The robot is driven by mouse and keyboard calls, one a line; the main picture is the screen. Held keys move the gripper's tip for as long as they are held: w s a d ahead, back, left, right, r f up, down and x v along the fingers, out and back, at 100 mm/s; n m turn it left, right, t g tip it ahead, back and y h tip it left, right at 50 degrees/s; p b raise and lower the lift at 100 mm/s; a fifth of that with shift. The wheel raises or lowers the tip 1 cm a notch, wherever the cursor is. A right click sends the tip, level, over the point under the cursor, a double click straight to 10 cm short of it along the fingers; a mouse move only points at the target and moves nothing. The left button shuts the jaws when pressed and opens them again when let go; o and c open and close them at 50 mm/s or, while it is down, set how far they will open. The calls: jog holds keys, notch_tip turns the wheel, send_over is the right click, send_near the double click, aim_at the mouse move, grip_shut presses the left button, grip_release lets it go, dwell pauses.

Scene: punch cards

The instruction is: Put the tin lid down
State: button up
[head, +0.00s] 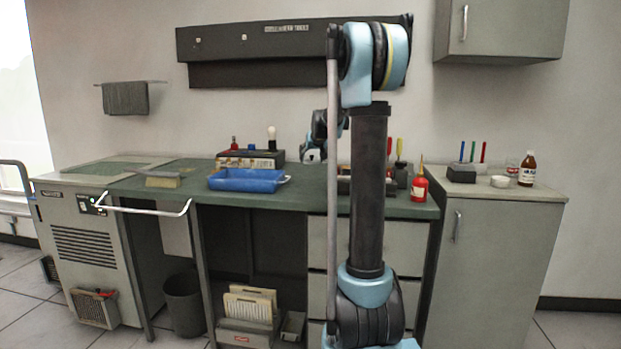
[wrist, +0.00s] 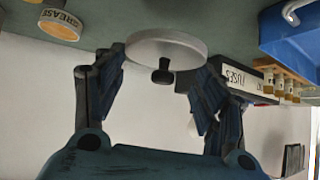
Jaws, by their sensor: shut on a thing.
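The tin lid (wrist: 167,47) is a pale grey disc with a dark knob (wrist: 162,76) facing my palm in the wrist view. My gripper (wrist: 158,62) is shut on it, a finger at either side of its rim. The green bench top (wrist: 225,18) is beyond the lid; I cannot tell whether they touch. A tin marked GREASE (wrist: 60,22) is at upper left, apart from the lid.
A blue tray (head: 248,180) lies on the bench left of my gripper. A FUSES box (wrist: 240,79) is right of the lid in the wrist view. A red bottle (head: 419,188) stands at the bench's right end. Bare bench shows between tray and red-bottle side only partly, behind my arm.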

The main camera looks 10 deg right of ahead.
jog(key=shift+a+f, duration=0.2)
jog(key=shift+f, duration=3.35)
jog(key=shift+s+f, duration=0.1)
jog(key=shift+f, duration=0.5)
jog(key=o, duration=1.1)
jog(key=shift+r, duration=0.55)
jog(key=v, duration=1.2)
jog(key=s+f+g, duration=0.2)
jog(key=s+f, duration=0.6)
jog(key=s, duration=0.8)
jog(key=s+f+g, duration=0.3)
jog(key=s+f, duration=0.5)
jog(key=s, duration=0.8)
jog(key=s+f+g, duration=0.2)
jog(key=s+f, duration=0.6)
jog(key=s, duration=0.8)
jog(key=shift+a+g+h, duration=0.2)
jog(key=shift+g+h, duration=0.1)
jog(key=shift+g, duration=0.1)
